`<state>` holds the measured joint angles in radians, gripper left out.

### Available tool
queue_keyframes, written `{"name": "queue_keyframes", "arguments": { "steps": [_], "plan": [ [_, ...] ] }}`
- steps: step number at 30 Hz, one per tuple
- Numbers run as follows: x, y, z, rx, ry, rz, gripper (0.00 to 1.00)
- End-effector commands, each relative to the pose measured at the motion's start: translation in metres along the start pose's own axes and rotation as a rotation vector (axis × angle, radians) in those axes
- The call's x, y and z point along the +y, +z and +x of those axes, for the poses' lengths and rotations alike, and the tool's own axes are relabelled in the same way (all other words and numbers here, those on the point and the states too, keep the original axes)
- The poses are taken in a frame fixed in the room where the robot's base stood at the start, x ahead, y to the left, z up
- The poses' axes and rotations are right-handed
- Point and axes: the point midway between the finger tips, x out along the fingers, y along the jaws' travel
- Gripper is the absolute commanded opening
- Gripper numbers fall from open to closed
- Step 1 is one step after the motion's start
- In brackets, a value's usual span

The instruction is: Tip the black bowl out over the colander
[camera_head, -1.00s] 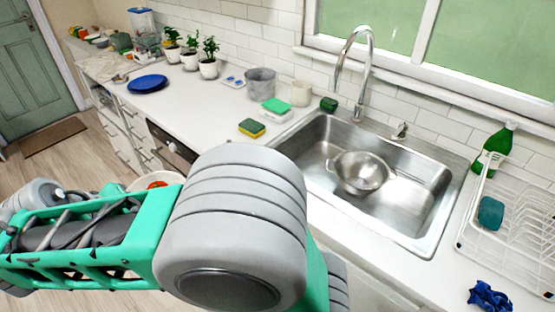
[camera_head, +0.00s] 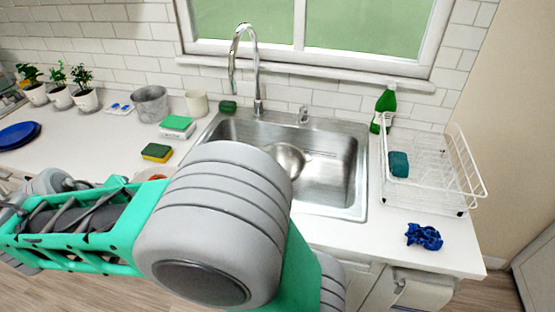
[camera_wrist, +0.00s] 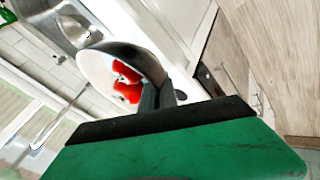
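The bowl (camera_wrist: 125,56) has a dark outer side and a pale inside in the wrist view. Several red pieces (camera_wrist: 126,82) lie in it. My gripper (camera_wrist: 158,92) is shut on its rim, and the bowl looks tilted in that view. In the head view, only a sliver of the bowl (camera_head: 146,173) shows behind my arm, and my gripper is hidden there. The metal colander (camera_head: 287,158) stands in the sink, its left part covered by my arm. The bowl is left of the colander, apart from it.
The steel sink (camera_head: 345,185) has a tall tap (camera_head: 257,75) behind it. A white dish rack (camera_head: 430,175) and a blue cloth (camera_head: 424,237) are at its right. Sponges (camera_head: 157,152) and a grey pot (camera_head: 151,103) stand on the counter at left.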

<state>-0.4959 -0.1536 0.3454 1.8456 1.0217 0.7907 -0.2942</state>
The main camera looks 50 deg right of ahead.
Motion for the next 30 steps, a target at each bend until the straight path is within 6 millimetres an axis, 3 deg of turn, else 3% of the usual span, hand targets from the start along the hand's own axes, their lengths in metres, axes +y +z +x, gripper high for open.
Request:
{"name": "queue_keyframes", "arguments": {
  "steps": [8, 15, 23, 30],
  "plan": [
    [0.037, -0.054, 0.072, 0.014, -0.003, -0.023, 0.0],
    [0.085, -0.087, 0.158, 0.031, -0.01, -0.052, 0.0],
    [0.145, -0.095, 0.252, 0.047, -0.015, -0.078, 0.0],
    [0.204, -0.079, 0.331, 0.055, -0.015, -0.091, 0.0]
  ]
}}
